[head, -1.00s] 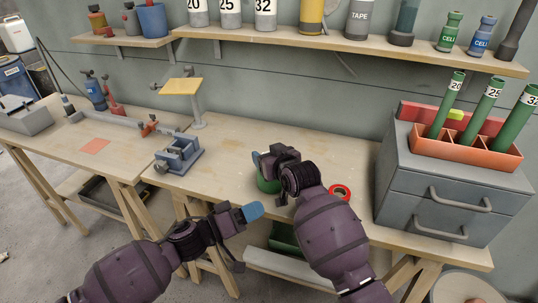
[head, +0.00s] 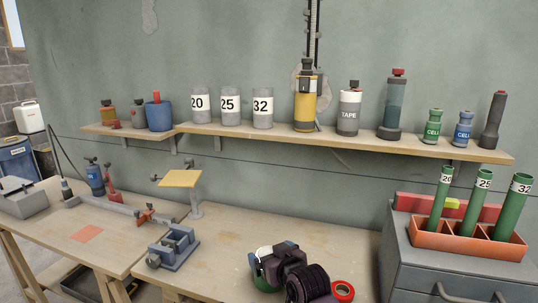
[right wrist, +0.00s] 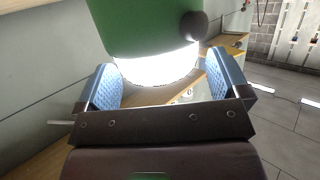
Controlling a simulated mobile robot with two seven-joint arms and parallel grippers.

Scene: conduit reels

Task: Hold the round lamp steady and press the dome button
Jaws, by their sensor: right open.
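The round lamp stands on the workbench, mostly hidden behind my right gripper (head: 280,260) in the head view; part of its green body (head: 263,283) shows. In the right wrist view the lamp's green body (right wrist: 140,22) and bright white band (right wrist: 155,66) lie between and just beyond the blue finger pads. My right gripper is open around the white band; I cannot tell whether either pad touches. A dark rounded knob (right wrist: 193,25) sticks out from the green body, possibly the dome button. My left gripper is out of view.
A red tape ring (head: 343,291) lies close right of my right gripper. A grey drawer cabinet (head: 455,275) stands at the right. A blue-grey vise (head: 173,247) and a yellow-topped stand (head: 180,179) are at the left. A shelf (head: 260,134) with containers runs above.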

